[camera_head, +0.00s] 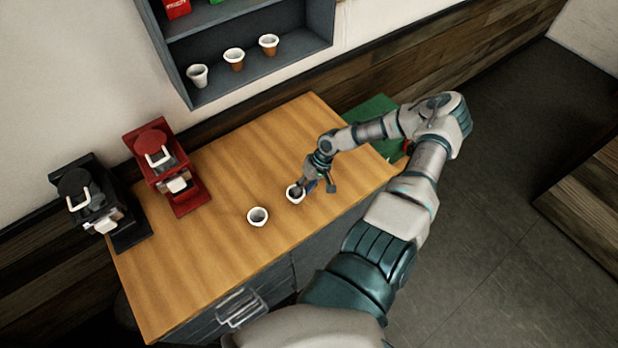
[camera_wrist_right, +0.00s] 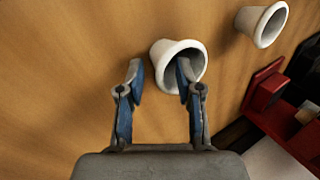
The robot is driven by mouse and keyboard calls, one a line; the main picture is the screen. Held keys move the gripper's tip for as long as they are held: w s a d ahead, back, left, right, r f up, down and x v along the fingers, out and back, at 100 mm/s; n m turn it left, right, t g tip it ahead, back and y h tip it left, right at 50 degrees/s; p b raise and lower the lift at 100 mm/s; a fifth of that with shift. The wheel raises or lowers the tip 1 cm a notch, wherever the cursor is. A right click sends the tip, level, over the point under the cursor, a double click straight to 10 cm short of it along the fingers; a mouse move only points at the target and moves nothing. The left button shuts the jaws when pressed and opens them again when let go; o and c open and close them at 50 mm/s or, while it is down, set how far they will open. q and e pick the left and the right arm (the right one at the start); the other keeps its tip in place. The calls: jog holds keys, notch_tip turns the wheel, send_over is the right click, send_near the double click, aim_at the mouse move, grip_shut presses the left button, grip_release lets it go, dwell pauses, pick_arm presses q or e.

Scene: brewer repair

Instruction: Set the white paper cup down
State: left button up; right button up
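Two white cups are on the wooden counter. One white cup (camera_head: 292,197) is at my right gripper (camera_head: 307,187), partly hidden by it in the head view. In the right wrist view this cup (camera_wrist_right: 160,54) shows its mouth towards the camera. There the fingers of my right gripper (camera_wrist_right: 160,72) are spread, one over the cup's mouth and the other outside its wall, with a gap between. The cup looks upright on the counter. The other white cup (camera_head: 258,218) stands apart, and also shows in the wrist view (camera_wrist_right: 255,22). My left gripper is not in view.
A red brewer (camera_head: 165,165) and a black brewer (camera_head: 95,205) stand at the left end of the counter (camera_head: 200,255). A wall shelf (camera_head: 290,62) holds several cups. A green item (camera_head: 372,115) lies at the far right end.

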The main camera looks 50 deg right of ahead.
jog(key=p+v, duration=0.4)
jog(key=v, duration=0.7)
jog(key=shift+r, duration=0.2)
